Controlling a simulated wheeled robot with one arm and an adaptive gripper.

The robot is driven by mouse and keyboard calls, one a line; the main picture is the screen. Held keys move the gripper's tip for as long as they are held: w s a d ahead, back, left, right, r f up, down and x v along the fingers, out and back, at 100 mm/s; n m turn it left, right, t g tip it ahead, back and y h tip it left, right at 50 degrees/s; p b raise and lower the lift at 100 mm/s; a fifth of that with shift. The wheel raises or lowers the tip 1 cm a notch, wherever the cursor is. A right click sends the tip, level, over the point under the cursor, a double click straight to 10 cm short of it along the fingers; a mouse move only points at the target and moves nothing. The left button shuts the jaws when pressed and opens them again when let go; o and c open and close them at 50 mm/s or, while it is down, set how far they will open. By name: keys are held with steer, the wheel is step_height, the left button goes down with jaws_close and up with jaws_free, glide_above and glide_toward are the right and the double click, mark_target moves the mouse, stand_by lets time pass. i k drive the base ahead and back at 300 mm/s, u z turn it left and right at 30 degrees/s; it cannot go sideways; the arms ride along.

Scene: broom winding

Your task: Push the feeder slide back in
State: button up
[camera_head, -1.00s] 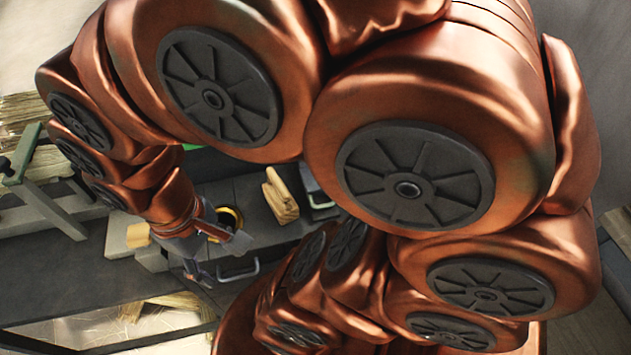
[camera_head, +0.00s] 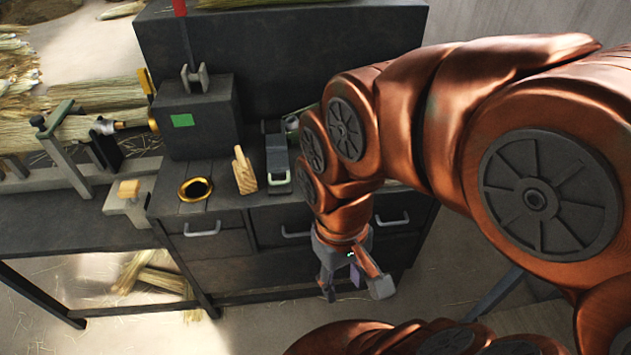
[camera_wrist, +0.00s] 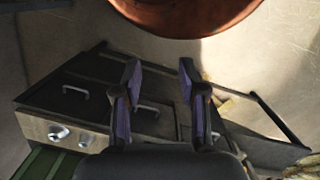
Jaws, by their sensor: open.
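A grey block with a pale wooden knob (camera_head: 128,190), which looks like the feeder slide, sticks out at the left front of the bench, beside the rail. I cannot tell how far it is drawn out. My gripper (camera_head: 355,284) is low in front of the bench's right-hand drawers, well to the right of the slide and apart from it. In the wrist view my gripper (camera_wrist: 160,82) has its two fingers spread with nothing between them. I cannot make out the slide in the wrist view.
The dark bench has several drawers with metal handles (camera_head: 203,229). On it are a brass ring (camera_head: 195,189), a wooden block (camera_head: 244,171) and a machine box with a green panel (camera_head: 182,121). Straw bundles (camera_head: 155,275) lie on the floor at left. Floor in front is free.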

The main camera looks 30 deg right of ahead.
mark_target(276, 145)
steer(key=z, duration=0.25)
steer(key=i, duration=0.7)
steer(key=z, duration=1.35)
steer(key=k, duration=0.8)
steer(key=u, duration=1.65)
